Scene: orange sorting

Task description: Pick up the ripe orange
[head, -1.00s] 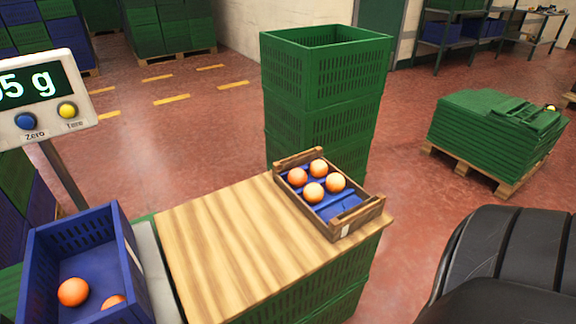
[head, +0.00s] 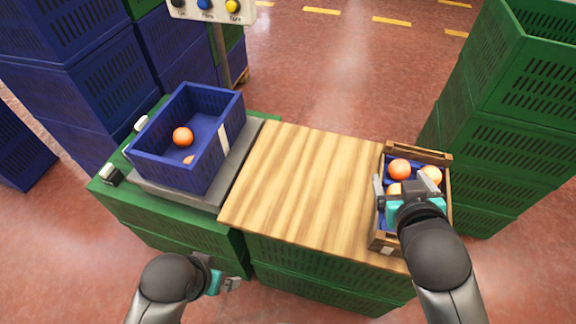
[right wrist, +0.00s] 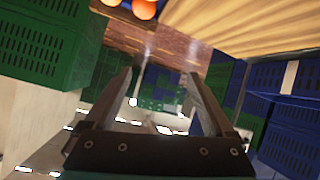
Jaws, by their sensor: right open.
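Oranges lie in a small wooden crate (head: 431,153) with a blue insert: one orange (head: 399,168) at the back left, another (head: 431,174) at the back right, and a third partly hidden by my right gripper. My right gripper (head: 404,187) is over the crate, open and empty. In the right wrist view its two fingers (right wrist: 160,88) are spread with nothing between them, and oranges (right wrist: 143,8) show at the top edge. A blue bin (head: 203,152) holds one whole orange (head: 183,136) and one partly hidden. My left gripper (head: 228,284) is low in front of the table; its jaw gap is unclear.
A bare wooden board (head: 305,190) lies between bin and crate. The bin stands on a grey scale (head: 225,180) with a display post behind. Tall green crates (head: 510,110) stand close behind the right side; blue crates (head: 60,100) stack at left.

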